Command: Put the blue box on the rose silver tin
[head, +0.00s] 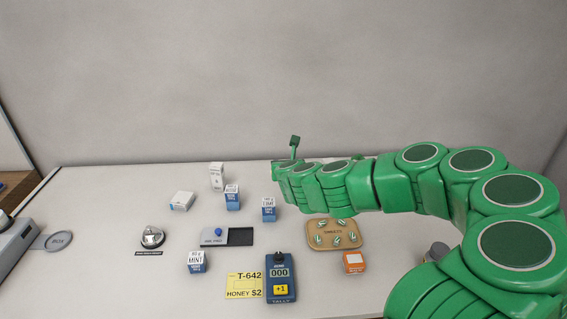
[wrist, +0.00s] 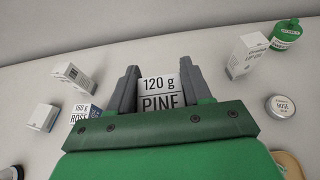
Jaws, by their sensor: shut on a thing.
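My gripper (wrist: 158,88) is shut on a box (wrist: 160,92) marked 120 g PINE, between its two grey fingers in the wrist view. Only the box's white label face shows; its other sides are hidden. The rose silver tin (wrist: 283,107), a small round tin with a ROSE label, lies on the counter to the right of the gripper in the wrist view, apart from it. Nothing rests on its lid. In the head view my green arm covers the gripper and the held box, and I cannot make out the rose tin there.
Blue boxes (head: 232,197) (head: 268,209) (head: 197,262) and white cartons (head: 216,177) (head: 181,201) stand left of my arm. A bell (head: 152,237), pad tray (head: 240,236), tally counter (head: 281,277), tan tray (head: 347,244) and orange box (head: 354,262) stand nearer. A white carton (wrist: 246,54) stands near the rose tin.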

